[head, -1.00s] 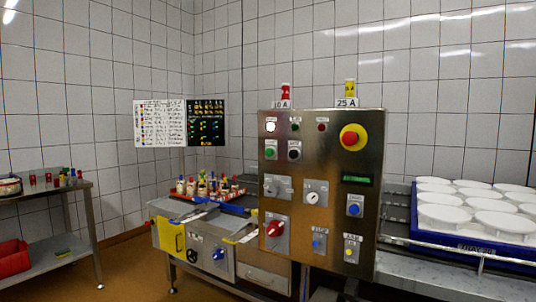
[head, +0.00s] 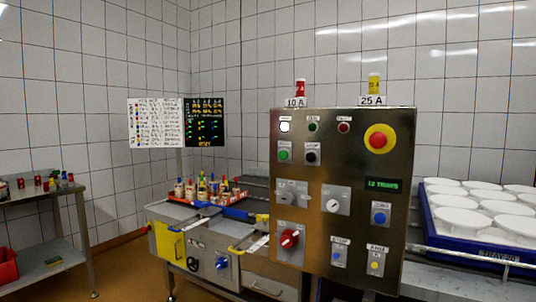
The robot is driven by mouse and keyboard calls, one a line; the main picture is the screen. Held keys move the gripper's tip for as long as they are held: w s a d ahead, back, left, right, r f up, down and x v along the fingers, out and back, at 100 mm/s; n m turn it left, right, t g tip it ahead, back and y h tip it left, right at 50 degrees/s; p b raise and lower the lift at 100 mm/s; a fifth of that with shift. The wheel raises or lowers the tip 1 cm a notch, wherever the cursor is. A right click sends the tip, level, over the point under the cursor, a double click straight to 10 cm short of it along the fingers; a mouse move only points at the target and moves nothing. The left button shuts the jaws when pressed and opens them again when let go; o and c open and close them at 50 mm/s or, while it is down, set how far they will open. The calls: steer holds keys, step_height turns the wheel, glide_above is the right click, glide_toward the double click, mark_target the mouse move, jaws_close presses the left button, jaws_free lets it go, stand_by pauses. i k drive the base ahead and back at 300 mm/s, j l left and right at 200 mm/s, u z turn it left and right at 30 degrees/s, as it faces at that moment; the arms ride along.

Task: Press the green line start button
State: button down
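The green start button (head: 284,155) sits on a small light plate at the upper left of the steel control panel (head: 352,150) in the head view. A black button (head: 311,157) is just to its right. Above them are a lit white lamp (head: 285,127), a dark green lamp (head: 313,127) and a dark red lamp (head: 344,127). Nothing covers the green button. My gripper is not in view.
The panel also carries a red emergency knob (head: 379,139), a red rotary switch (head: 289,239) and blue buttons. A steel bench (head: 200,235) stands left of it. A blue tray (head: 480,247) of white moulds is at right.

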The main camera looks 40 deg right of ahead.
mark_target(283, 154)
steer(key=i+l, duration=0.1)
steer(key=i, duration=0.35)
steer(key=i+l, duration=0.1)
steer(key=i, duration=0.3)
steer(key=z, duration=1.55)
